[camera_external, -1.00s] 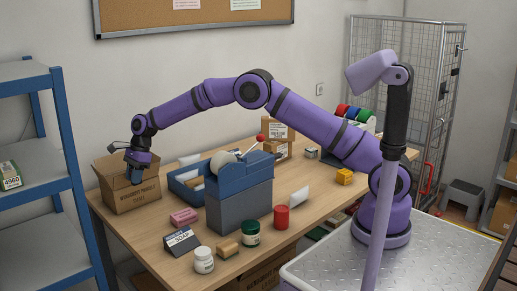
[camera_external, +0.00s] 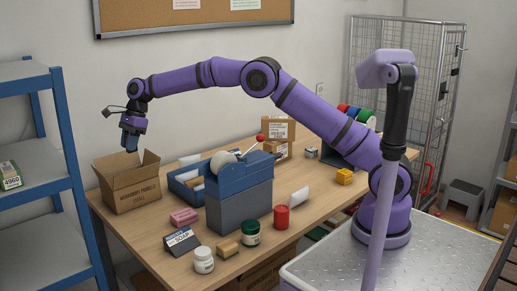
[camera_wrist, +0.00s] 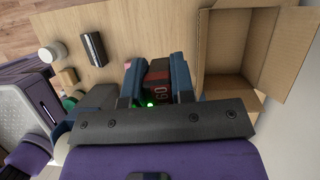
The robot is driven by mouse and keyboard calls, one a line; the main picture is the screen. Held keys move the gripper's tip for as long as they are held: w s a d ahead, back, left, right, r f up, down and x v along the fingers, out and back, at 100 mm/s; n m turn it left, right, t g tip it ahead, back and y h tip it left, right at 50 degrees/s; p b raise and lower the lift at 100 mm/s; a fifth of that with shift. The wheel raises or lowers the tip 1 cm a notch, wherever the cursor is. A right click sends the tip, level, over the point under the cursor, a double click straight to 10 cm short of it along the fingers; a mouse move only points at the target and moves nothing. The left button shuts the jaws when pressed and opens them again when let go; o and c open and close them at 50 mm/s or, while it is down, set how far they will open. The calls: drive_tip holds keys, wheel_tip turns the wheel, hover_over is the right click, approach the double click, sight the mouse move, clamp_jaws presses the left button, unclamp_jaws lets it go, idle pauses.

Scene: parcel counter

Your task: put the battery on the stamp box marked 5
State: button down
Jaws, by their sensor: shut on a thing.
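My gripper (camera_external: 131,143) is above the open cardboard box (camera_external: 133,193) at the left end of the counter. In the wrist view my gripper (camera_wrist: 157,75) is shut on a dark block with a reddish top and red digits (camera_wrist: 158,80), which seems to be the battery. The block sits between the two blue fingers, beside the open cardboard box (camera_wrist: 205,45). In the external view the held thing is too small to make out. I cannot pick out a stamp box marked 5 in either view.
A blue-grey tape dispenser (camera_external: 239,195) stands mid-counter, beside a blue tray (camera_external: 180,190). A pink soap bar (camera_external: 184,216), dark SOAP box (camera_external: 182,240), white jar (camera_external: 204,260), green jar (camera_external: 250,233) and red cylinder (camera_external: 281,216) stand near the front. Yellow block (camera_external: 344,176) lies right.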

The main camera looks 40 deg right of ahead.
drive_tip(key=v, duration=0.2)
drive_tip(key=shift+w+d+r, duration=0.1)
drive_tip(key=shift+w+r, duration=0.15)
drive_tip(key=w+d, duration=0.5)
drive_tip(key=d, duration=0.8)
drive_tip(key=w+d, duration=0.4)
drive_tip(key=d, duration=3.6)
drive_tip(key=m, duration=0.1)
hover_over(308, 150)
drive_tip(key=d, duration=0.2)
wheel_tip(308, 150, down, 15)
drive_tip(key=f, duration=0.9)
drive_tip(key=shift+a+f, duration=0.2)
drive_tip(key=shift+f, duration=0.2)
drive_tip(key=shift+s+f, duration=0.1)
